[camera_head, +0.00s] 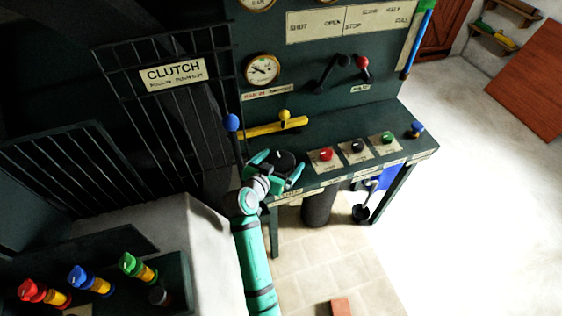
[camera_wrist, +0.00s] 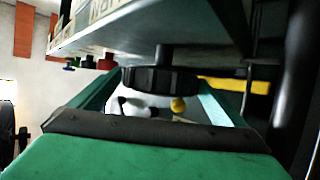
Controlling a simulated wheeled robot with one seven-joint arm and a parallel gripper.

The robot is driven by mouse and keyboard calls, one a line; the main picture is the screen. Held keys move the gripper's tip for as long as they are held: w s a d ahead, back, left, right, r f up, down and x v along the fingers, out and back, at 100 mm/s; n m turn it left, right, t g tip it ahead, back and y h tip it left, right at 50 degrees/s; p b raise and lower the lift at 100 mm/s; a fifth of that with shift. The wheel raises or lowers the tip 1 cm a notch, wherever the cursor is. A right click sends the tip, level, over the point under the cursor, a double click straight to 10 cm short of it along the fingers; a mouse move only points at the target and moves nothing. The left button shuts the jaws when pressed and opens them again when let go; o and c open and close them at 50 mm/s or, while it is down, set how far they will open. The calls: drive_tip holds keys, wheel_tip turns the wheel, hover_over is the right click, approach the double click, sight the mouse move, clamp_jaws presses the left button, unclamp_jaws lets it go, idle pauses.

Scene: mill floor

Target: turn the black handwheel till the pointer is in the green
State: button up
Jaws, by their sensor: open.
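The black handwheel (camera_head: 284,160) is at the left front of the dark green bench. In the wrist view the ribbed wheel (camera_wrist: 160,78) lies between my fingers, on a short dark stem. My gripper (camera_head: 279,167) is open, with one teal finger on each side of the wheel; it also shows in the wrist view (camera_wrist: 157,98). I cannot tell whether the fingers touch the rim. A round white gauge (camera_head: 262,69) with a brass rim is on the upright panel above the bench. Its pointer and any green band are too small to read.
Red (camera_head: 325,154), black (camera_head: 358,146) and green (camera_head: 387,138) knobs sit to the right. The barred clutch guard (camera_head: 175,115) is at left. The floor at right is clear.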

drive_tip(key=shift+c, duration=0.4)
drive_tip(key=c, duration=1)
drive_tip(key=shift+n+y, duration=0.3)
drive_tip(key=shift+d+n+t+y, duration=0.1)
drive_tip(key=shift+n+t+y, duration=0.5)
drive_tip(key=shift+n+y, duration=0.65)
drive_tip(key=n+y, duration=0.5)
drive_tip(key=y, duration=0.1)
drive_tip(key=shift+d+n+y, duration=0.1)
drive_tip(key=shift+n+y, duration=0.15)
drive_tip(key=shift+y, duration=0.1)
drive_tip(key=n+g+y, duration=0.3)
drive_tip(key=n+y, duration=0.2)
drive_tip(key=shift+n+g+y, duration=0.8)
drive_tip(key=shift+n+g, duration=0.1)
drive_tip(key=shift+n, duration=0.1)
drive_tip(key=shift+f, duration=0.1)
